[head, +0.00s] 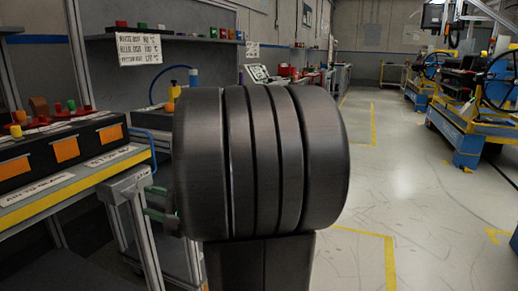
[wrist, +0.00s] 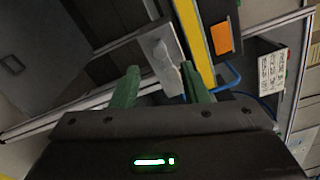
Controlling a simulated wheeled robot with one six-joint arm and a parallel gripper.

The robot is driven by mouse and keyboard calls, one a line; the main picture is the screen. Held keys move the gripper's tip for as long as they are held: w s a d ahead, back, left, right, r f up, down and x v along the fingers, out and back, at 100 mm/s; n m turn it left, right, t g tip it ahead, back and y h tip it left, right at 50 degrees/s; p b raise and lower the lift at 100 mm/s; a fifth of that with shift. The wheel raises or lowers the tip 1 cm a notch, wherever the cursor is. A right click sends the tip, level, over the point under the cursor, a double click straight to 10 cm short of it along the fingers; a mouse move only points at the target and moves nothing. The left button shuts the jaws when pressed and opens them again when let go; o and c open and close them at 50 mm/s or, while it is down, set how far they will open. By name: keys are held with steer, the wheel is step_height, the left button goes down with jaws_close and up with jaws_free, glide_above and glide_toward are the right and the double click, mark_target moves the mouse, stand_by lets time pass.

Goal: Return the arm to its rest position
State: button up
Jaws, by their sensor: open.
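My gripper (head: 154,203) has two green fingers and points left, beside the grey metal end frame (head: 127,184) of the workbench. In the wrist view the fingers of my gripper (wrist: 160,82) stand apart with nothing held between them. A grey plate of the end frame (wrist: 161,48) shows beyond the fingertips; whether they touch it I cannot tell. My own dark arm links fill the middle of the head view and hide what lies behind them.
The workbench (head: 75,190) with a yellow edge and orange-labelled black bins (head: 66,149) runs along the left. A blue hose (head: 143,134) loops at its end. A shelf (head: 165,38) with a sign stands behind. The floor (head: 425,215) at right is clear; blue carts (head: 466,140) stand farther back.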

mark_target(133, 199)
steer(key=b+x, duration=0.1)
steer(key=x, duration=0.6)
steer(key=shift+a, duration=0.15)
steer(key=p+v, duration=0.3)
steer(key=v, duration=1.1)
steer(key=b+x, duration=0.3)
steer(key=x, duration=1.1)
steer(key=shift+a+f+b, duration=0.15)
steer(key=shift+f+b, duration=0.05)
steer(key=shift+b, duration=0.1)
steer(key=shift+w+f+n+b, duration=0.1)
steer(key=shift+f+n+b, duration=0.2)
steer(key=shift+n, duration=0.5)
steer(key=shift+f+n+b, duration=0.2)
steer(key=shift+n+b, duration=0.15)
steer(key=shift+n, duration=0.45)
steer(key=shift+d, duration=0.25)
